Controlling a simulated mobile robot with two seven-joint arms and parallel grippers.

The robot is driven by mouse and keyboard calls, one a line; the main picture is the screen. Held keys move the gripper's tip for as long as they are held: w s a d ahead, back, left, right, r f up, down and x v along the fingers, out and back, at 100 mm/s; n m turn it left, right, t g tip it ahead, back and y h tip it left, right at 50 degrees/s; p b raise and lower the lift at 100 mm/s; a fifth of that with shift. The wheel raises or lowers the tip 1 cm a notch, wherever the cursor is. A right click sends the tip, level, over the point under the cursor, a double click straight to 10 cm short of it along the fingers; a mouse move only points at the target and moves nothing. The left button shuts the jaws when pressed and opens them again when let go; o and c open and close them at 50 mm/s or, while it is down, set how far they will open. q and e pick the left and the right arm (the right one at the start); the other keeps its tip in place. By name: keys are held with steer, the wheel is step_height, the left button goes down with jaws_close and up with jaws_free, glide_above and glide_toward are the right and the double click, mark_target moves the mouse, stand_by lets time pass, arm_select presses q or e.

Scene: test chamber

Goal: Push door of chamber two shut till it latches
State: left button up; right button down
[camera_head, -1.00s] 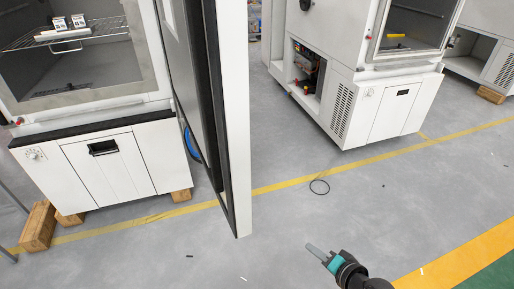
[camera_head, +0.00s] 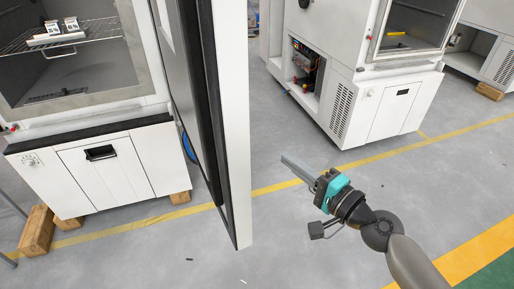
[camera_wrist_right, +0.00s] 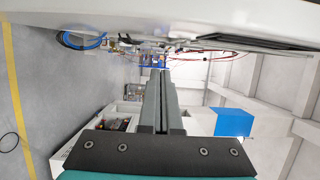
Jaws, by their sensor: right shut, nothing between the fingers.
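The chamber door (camera_head: 236,130) stands swung wide open in the head view, its white edge toward me and its dark seal side facing the chamber (camera_head: 95,165) on the left. The chamber's interior is exposed, with a wire rack (camera_head: 75,42) holding small white items. My right gripper (camera_head: 290,163) is shut and empty, to the right of the door and apart from it. In the right wrist view its closed fingers (camera_wrist_right: 158,100) point ahead, with a large white panel, perhaps the door, along the top. My left gripper is not in view.
Another white chamber (camera_head: 385,105) with an open lower compartment stands at the back right. Wooden blocks (camera_head: 37,229) lie under the left chamber. The grey floor between door and right arm is clear. A yellow line (camera_head: 275,187) crosses it.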

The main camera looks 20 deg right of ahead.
steer(key=w+a+p, duration=0.3)
steer(key=w+a, duration=0.2)
steer(key=a, duration=0.1)
steer(key=shift+a, duration=0.15)
steer(key=shift+a, duration=0.15)
stand_by(0.3)
